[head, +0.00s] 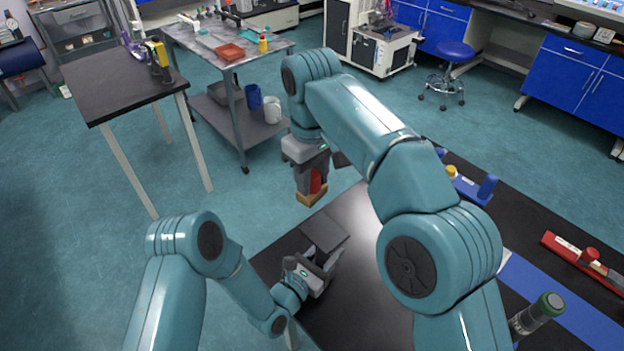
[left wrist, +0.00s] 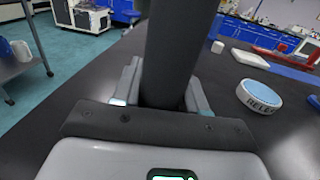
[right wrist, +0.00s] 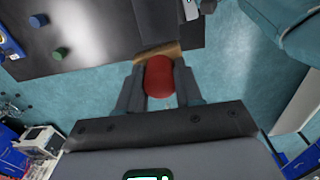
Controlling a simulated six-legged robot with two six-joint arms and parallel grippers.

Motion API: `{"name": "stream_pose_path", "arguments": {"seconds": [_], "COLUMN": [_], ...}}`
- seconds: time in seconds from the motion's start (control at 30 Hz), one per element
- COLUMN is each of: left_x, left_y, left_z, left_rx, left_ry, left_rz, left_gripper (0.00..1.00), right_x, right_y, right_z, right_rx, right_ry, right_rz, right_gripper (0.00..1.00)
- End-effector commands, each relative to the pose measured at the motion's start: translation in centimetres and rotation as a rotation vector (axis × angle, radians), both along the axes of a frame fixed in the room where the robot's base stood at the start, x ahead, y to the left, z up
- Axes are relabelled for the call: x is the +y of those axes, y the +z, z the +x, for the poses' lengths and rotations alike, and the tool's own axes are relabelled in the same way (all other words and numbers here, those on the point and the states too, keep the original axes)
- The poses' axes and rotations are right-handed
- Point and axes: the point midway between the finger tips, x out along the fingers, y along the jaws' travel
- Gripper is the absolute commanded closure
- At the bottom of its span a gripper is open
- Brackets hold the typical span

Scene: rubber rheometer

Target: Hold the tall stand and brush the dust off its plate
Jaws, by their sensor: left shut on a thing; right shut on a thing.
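The tall stand shows in the head view as a dark square plate (head: 325,231) near the bench's left edge. Its thick dark post (left wrist: 178,50) fills the middle of the left wrist view. My left gripper (head: 322,272) is shut around the post, below the plate. My right gripper (head: 314,176) is shut on the red handle (right wrist: 159,78) of a brush and holds it above and beyond the plate. The brush's tan bristle end (head: 311,197) points down, apart from the plate in the head view. Dust on the plate is too fine to make out.
The black bench (head: 352,250) carries a blue-topped white disc (left wrist: 260,95), a white block (left wrist: 250,59), a red device (head: 585,262), a blue holder (head: 472,186) and a green-capped bottle (head: 540,308). A side table (head: 120,82) and metal cart (head: 225,50) stand beyond open floor.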

Motion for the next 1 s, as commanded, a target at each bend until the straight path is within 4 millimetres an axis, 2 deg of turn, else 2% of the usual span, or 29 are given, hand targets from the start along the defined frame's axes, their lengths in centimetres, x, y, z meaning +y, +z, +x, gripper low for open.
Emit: {"name": "stream_pose_path", "arguments": {"seconds": [0.33, 0.37, 0.4, 0.43, 0.77, 0.87, 1.0], "left_x": [0.0, 0.0, 0.0, 0.0, 0.2, 0.9, 2.8], "left_y": [0.0, 0.0, 0.0, 0.0, 0.0, -0.1, -0.1], "left_z": [0.0, 0.0, 0.0, 0.0, -0.2, -1.2, -3.7], "left_rx": [-0.001, -0.001, -0.001, -0.001, 0.0, 0.003, 0.005], "left_ry": [0.0, 0.0, 0.0, 0.0, 0.0, 0.001, 0.003], "left_rz": [-0.001, -0.001, -0.001, -0.001, 0.0, 0.001, 0.0], "left_gripper": [1.0, 0.48, 0.35, 0.28, 0.28, 0.28, 0.28], "right_x": [0.0, 0.0, 0.0, 0.0, 0.0, 0.0, 0.0], "right_y": [0.0, 0.0, 0.0, 0.0, 0.0, 0.0, 0.0], "right_z": [0.0, 0.0, 0.0, 0.0, 0.0, 0.0, 0.0], "right_rx": [0.0, 0.0, 0.0, 0.0, 0.0, 0.0, -0.001], "right_ry": [0.0, 0.0, 0.0, 0.0, 0.0, 0.0, 0.0], "right_rz": [0.0, 0.0, 0.0, 0.0, 0.0, 0.0, 0.001], "right_gripper": [0.89, 0.89, 0.89, 0.89, 0.89, 0.89, 0.89]}}
